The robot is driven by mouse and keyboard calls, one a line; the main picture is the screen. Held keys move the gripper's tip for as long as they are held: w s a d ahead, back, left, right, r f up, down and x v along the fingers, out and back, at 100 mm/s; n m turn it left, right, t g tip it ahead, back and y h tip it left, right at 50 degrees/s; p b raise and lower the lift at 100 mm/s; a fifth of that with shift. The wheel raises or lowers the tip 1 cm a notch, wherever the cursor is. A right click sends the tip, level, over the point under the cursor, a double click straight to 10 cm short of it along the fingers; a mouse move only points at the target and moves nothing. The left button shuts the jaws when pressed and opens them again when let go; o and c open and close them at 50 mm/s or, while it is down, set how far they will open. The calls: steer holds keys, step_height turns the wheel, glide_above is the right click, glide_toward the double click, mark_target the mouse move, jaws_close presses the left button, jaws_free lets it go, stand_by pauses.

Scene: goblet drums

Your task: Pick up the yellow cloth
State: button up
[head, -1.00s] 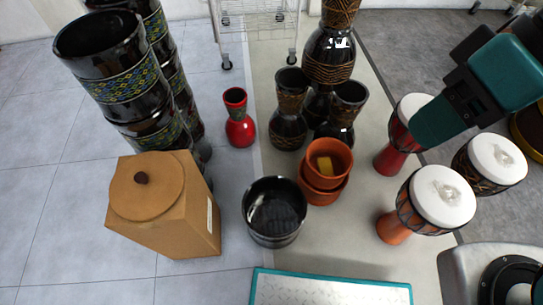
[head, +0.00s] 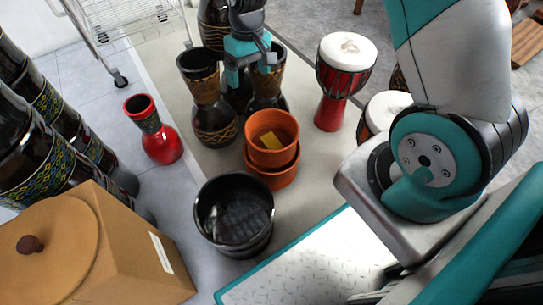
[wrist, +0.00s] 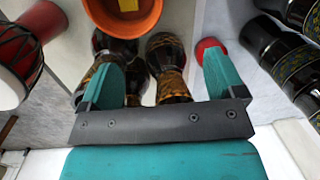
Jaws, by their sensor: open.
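The yellow cloth (head: 270,139) lies inside the upper of two stacked terracotta pots (head: 272,152) in the head view. My gripper (head: 250,70) is above and behind the pots, in front of the dark goblet drums, and apart from the cloth. In the wrist view my gripper (wrist: 160,75) has its two teal fingers spread with nothing held between them. The upper pot (wrist: 130,26) shows at the top left of the wrist view, cut by the edge.
A black pot (head: 234,240) stands just in front of the terracotta pots. Dark patterned drums (head: 208,110) and a red vase (head: 156,135) stand to the left. A red-and-white drum (head: 340,75) stands to the right. A wooden box (head: 130,240) is at the lower left.

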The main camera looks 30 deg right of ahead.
steer(key=m+h+b, duration=0.1)
steer(key=b, duration=0.2)
glide_toward(272, 142)
steer(key=shift+m+g, duration=0.3)
steer(key=shift+g, duration=0.1)
step_height(272, 142, down, 4)
steer(key=b, duration=0.6)
steer(key=shift+f+b, duration=0.25)
steer(key=shift+b, duration=0.05)
steer(key=f+b, duration=0.1)
steer(key=f, duration=0.1)
steer(key=f+b, duration=0.2)
steer(key=s+f+b, duration=0.1)
steer(key=f, duration=0.1)
steer(key=shift+b, duration=0.35)
steer(key=shift+r, duration=0.2)
steer(key=shift+w, duration=0.1)
steer(key=c, duration=1)
